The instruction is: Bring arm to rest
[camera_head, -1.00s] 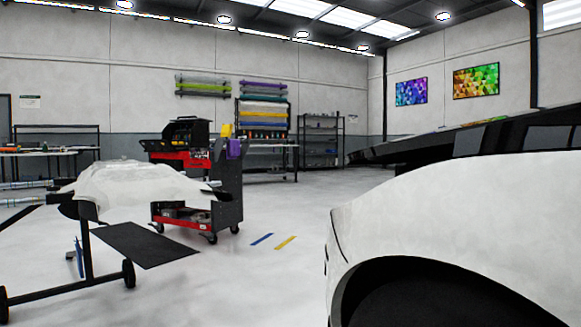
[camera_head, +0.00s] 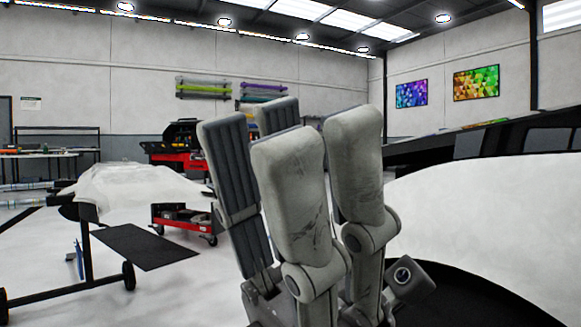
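Dark ribbed pads show on the fingers farther left and behind. The fingers stand apart and nothing shows between them, so it looks open and empty. The gripper's lower part runs out of the bottom of the picture.
A white car (camera_head: 500,215) fills the right side, partly behind the gripper. A white panel (camera_head: 135,185) lies on a wheeled stand (camera_head: 88,255) at left. A red tool cart (camera_head: 185,222) stands behind it. Open floor lies between.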

